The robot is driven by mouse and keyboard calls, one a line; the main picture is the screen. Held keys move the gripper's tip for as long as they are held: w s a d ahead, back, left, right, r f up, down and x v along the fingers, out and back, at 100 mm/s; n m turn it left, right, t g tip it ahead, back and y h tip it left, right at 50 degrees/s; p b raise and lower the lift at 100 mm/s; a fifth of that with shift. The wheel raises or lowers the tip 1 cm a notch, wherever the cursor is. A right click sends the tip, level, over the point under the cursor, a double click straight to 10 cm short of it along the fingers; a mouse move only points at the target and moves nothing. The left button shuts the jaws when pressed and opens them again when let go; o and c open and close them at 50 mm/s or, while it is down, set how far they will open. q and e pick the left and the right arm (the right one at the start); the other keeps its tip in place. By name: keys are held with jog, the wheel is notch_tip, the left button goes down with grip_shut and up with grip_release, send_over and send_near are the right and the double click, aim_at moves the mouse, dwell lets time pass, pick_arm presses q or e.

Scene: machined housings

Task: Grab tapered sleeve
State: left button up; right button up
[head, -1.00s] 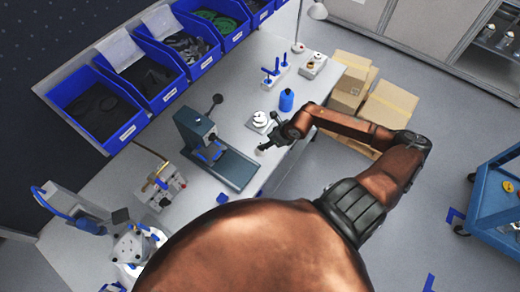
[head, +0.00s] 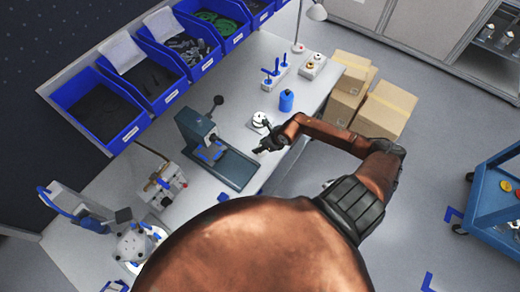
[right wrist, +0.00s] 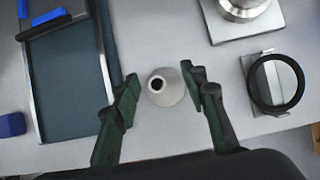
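The tapered sleeve (right wrist: 165,87), a small pale cone with a dark hole in its top, stands upright on the light bench in the right wrist view. My right gripper (right wrist: 159,78) is open, with one dark finger on each side of the sleeve and a visible gap on both sides. In the head view my right gripper (head: 259,150) is low over the bench beside the grey-green press; the sleeve cannot be made out there. My left gripper is not in view.
The press (head: 215,150) with its dark base stands left of my right gripper. A round metal part on a plate (right wrist: 243,8) and a black ring on a stand (right wrist: 299,82) are close on the right.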

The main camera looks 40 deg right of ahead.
jog(key=c, duration=1)
jog(key=shift+r, duration=0.1)
